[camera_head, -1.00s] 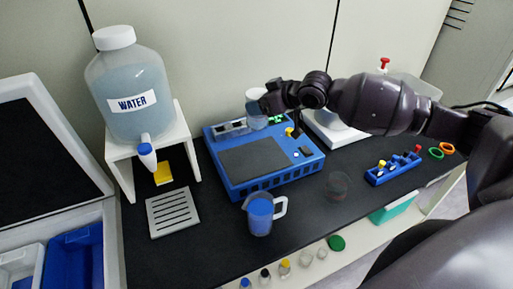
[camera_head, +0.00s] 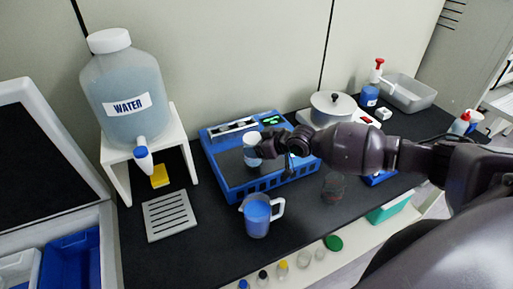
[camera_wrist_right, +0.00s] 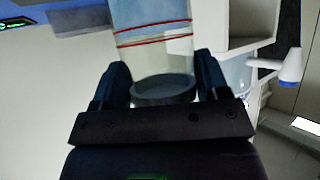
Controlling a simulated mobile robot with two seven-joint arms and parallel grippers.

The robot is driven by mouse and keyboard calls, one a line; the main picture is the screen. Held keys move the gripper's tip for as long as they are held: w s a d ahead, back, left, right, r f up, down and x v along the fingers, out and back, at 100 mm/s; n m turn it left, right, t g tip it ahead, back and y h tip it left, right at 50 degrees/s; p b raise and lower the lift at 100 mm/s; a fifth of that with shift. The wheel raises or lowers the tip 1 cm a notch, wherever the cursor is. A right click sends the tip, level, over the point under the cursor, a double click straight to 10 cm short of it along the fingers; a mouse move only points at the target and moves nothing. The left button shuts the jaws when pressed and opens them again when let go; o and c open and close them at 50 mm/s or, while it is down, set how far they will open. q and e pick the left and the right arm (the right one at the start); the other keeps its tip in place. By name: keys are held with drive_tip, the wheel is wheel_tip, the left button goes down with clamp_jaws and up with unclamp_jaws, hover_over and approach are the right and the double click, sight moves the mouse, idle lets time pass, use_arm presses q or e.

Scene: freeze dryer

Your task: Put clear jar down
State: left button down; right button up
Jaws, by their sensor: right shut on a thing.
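The clear jar (camera_head: 251,152) holds something blue. My right gripper (camera_head: 267,148) is shut on it from the right, and the jar appears above the blue device (camera_head: 232,180). Whether the jar touches the device is unclear. In the right wrist view the jar (camera_wrist_right: 154,38) sits between the two fingers of the gripper (camera_wrist_right: 162,74) and shows thin red bands and a round grey end. My left gripper is not in view.
The water tank (camera_head: 126,88) and slotted grey plate (camera_head: 169,214) are at left.

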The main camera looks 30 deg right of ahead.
drive_tip(key=shift+f, duration=0.65)
drive_tip(key=shift+f, duration=0.2)
drive_tip(key=o, duration=1)
drive_tip(key=shift+o, duration=0.2)
drive_tip(key=shift+r, duration=0.15)
drive_tip(key=shift+s+d+r, duration=0.1)
drive_tip(key=shift+s+d, duration=0.05)
drive_tip(key=v, duration=1.1)
drive_tip(key=shift+s, duration=0.3)
drive_tip(key=shift+d, duration=0.1)
